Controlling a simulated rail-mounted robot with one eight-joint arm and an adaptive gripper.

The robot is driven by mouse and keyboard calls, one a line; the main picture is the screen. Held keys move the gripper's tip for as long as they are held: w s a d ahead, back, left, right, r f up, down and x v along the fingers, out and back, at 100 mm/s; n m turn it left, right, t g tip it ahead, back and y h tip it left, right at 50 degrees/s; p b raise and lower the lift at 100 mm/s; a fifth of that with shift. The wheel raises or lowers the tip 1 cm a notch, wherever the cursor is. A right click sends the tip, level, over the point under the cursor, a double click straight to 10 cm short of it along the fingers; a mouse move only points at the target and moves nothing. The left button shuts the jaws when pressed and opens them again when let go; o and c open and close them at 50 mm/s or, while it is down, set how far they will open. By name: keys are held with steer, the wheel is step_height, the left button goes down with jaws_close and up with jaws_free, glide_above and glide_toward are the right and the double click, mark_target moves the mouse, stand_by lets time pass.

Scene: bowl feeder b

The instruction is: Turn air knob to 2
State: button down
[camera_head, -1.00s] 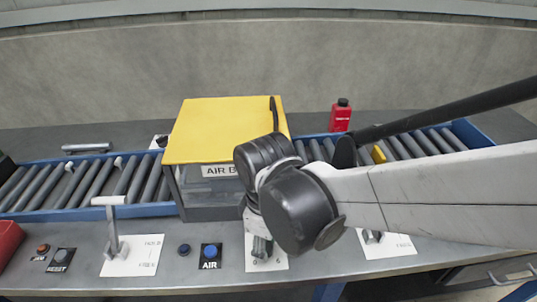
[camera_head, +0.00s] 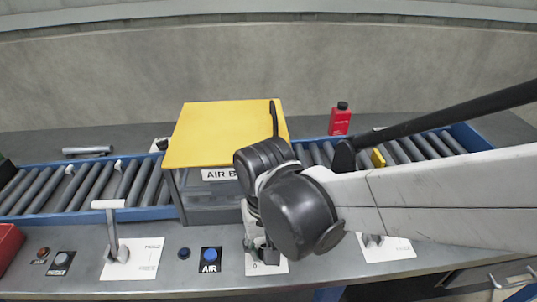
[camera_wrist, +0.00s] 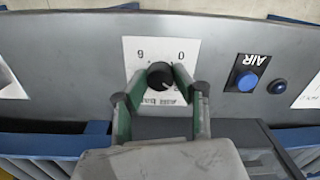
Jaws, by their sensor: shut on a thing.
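The black round air knob (camera_wrist: 158,74) stands on a white plate (camera_wrist: 187,62) in the wrist view. The plate shows a 0 at upper right, a 6 or 9 at upper left and small print below, partly covered. A pointer mark on the knob is not clear. My gripper (camera_wrist: 157,84) is shut on the knob, one green-padded finger on each side. In the head view the plate (camera_head: 252,268) shows under my gripper (camera_head: 263,252), and the knob is hidden by the fingers.
A blue AIR button (camera_head: 210,255) is left of the plate. A white-handled lever (camera_head: 113,235) stands further left. The yellow-lidded air box (camera_head: 220,130) is behind my gripper. A roller conveyor (camera_head: 90,187) runs behind the panel. A red bottle (camera_head: 340,120) stands at the back.

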steer(key=shift+m, duration=1.1)
steer(key=c, duration=1.4)
jaws_free()
steer(key=shift+r, duration=0.1)
step_height(320, 180, up, 12)
steer(key=shift+f, duration=0.1)
steer(key=shift+d, duration=0.1)
